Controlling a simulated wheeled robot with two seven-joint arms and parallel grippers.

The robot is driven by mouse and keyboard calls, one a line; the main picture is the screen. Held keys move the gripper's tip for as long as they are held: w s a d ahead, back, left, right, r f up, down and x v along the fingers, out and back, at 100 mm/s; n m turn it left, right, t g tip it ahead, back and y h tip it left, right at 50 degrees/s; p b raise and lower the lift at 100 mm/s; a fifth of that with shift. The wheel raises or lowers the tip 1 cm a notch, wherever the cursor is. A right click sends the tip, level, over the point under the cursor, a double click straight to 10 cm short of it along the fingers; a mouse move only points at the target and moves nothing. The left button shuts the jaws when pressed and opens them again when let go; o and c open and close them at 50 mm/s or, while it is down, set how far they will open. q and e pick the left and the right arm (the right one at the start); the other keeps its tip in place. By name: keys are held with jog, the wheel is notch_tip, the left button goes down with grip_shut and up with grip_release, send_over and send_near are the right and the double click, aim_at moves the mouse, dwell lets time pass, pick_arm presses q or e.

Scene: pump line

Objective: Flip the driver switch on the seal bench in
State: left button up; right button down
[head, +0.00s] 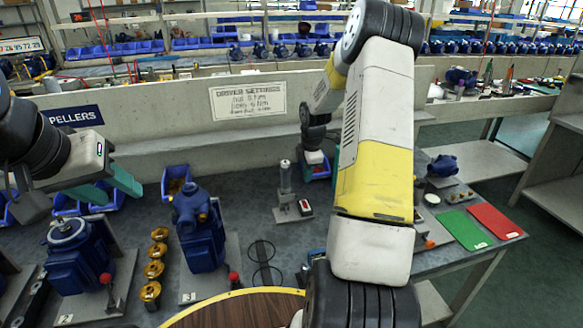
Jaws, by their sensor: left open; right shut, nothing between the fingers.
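The driver switch (305,207) is a small dark box with a red and white face on the grey seal bench (240,225). It sits at the foot of an upright driver post (285,178). Which way the switch is set is too small to tell. My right gripper (334,166) is behind the switch and a little to its right, apart from it. It is shut and empty, its teal fingers mostly hidden by my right arm. My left gripper (122,197) is open and empty at the left, above blue bins and well away from the switch.
Blue pumps (200,235) on plates and several brass impellers (153,270) stand on the left. A green mat (463,229) and a red mat (496,221) lie at the right. A round wooden top (235,312) is in front. A settings sign (248,101) hangs behind.

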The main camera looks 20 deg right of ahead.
aim_at(304, 201)
jog(key=f, duration=0.3)
jog(key=w+f, duration=0.1)
jog(key=f, duration=0.3)
jog(key=w+f, duration=0.1)
jog(key=f, duration=0.2)
jog(key=shift+d+f, duration=0.1)
jog(key=shift+f, duration=0.25)
jog(key=shift+w, duration=0.1)
jog(key=shift+f+g, duration=0.2)
jog(key=shift+g, duration=0.1)
